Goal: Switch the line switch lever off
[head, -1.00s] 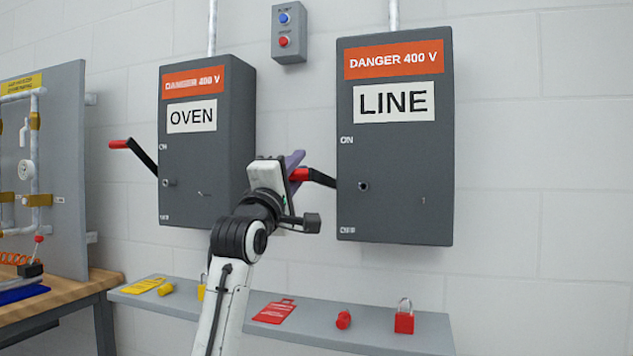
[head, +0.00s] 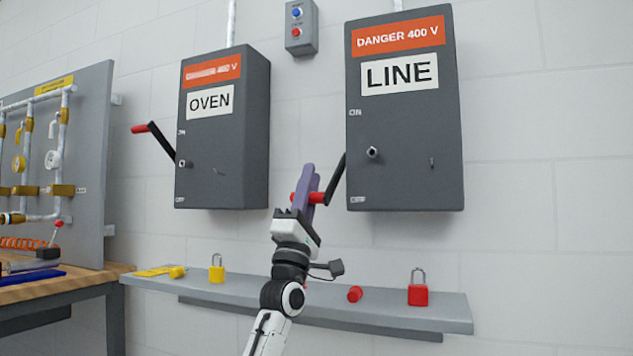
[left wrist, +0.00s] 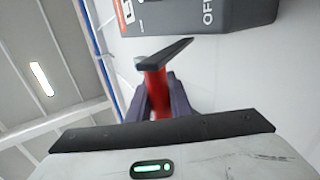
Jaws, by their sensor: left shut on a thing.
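The grey LINE switch box (head: 405,135) hangs on the wall at the right of the head view. Its black lever (head: 335,180) slants down to the left from the box's left side and ends in a red grip. My left gripper (head: 309,190) has its purple fingers shut on the red grip. In the left wrist view the red grip (left wrist: 156,88) stands between the purple fingers, and the black lever arm (left wrist: 165,54) runs from it towards the box (left wrist: 190,15) near the letters OFF. My right gripper is not in view.
The OVEN box (head: 222,135) with its own red-tipped lever (head: 155,140) hangs to the left. A grey shelf (head: 330,312) below carries a yellow padlock (head: 217,270), a red padlock (head: 418,290) and small items. A pipe panel (head: 85,160) stands far left.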

